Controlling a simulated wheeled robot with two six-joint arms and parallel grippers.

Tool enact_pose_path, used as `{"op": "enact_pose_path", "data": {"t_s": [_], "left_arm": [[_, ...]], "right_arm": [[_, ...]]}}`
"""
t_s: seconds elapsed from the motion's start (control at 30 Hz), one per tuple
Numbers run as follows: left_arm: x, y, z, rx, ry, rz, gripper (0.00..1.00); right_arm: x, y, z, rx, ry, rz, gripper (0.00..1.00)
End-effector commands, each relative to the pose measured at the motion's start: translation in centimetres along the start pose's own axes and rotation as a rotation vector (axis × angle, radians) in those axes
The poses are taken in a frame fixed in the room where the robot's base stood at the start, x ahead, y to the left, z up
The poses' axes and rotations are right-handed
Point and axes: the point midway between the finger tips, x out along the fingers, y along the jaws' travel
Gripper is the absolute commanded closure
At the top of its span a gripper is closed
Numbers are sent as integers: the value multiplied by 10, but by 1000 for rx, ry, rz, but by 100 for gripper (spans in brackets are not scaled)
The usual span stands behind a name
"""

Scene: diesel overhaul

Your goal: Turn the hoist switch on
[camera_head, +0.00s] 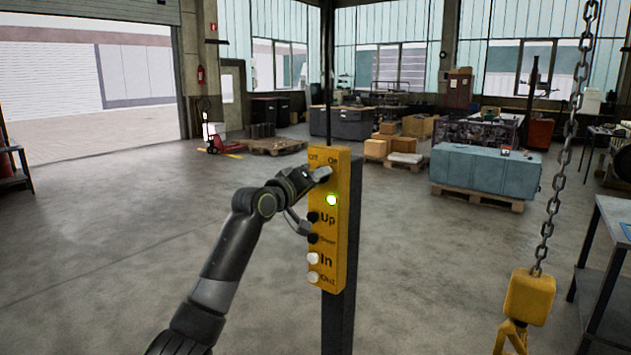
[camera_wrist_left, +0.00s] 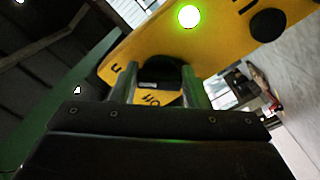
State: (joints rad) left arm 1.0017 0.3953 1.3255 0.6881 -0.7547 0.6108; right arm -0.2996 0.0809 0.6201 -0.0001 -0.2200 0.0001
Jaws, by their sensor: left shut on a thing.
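A yellow hoist control panel (camera_head: 343,232) hangs upright in the middle of the head view, with Off and On printed at its top. A green lamp (camera_head: 331,200) glows below the switch; the lamp also shows in the left wrist view (camera_wrist_left: 189,16). My left gripper (camera_head: 318,175) is at the top of the panel. In the left wrist view its two fingers (camera_wrist_left: 158,88) are on either side of the dark rotary switch (camera_wrist_left: 160,72) and shut on it. The gripper mostly hides the switch in the head view. My right gripper is not in view.
Black Up and Down buttons (camera_head: 313,217) and white In and Out buttons (camera_head: 313,258) sit lower on the panel. A chain (camera_head: 552,200) with a yellow hook block (camera_head: 530,297) hangs at the right. A workbench (camera_head: 612,220) stands at the right edge. The floor at the left is clear.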

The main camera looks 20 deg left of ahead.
Motion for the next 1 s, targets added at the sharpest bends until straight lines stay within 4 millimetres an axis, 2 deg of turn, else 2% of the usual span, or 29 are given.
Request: {"op": "enact_pose_path", "data": {"t_s": [0.33, 0.37, 0.5, 0.83, 1.0], "left_arm": [[0, -2, 1, 0, -3, -3, 81], [0, -2, 1, 0, -3, -3, 56], [0, -1, 1, 0, -2, -2, 37], [-1, -1, 0, 1, -1, -1, 36], [-13, -2, 0, 3, 2, 0, 36]], "right_arm": [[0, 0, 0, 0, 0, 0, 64], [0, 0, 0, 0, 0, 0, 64], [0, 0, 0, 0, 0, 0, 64], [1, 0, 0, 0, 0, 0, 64], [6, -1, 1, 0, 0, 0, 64]]}}
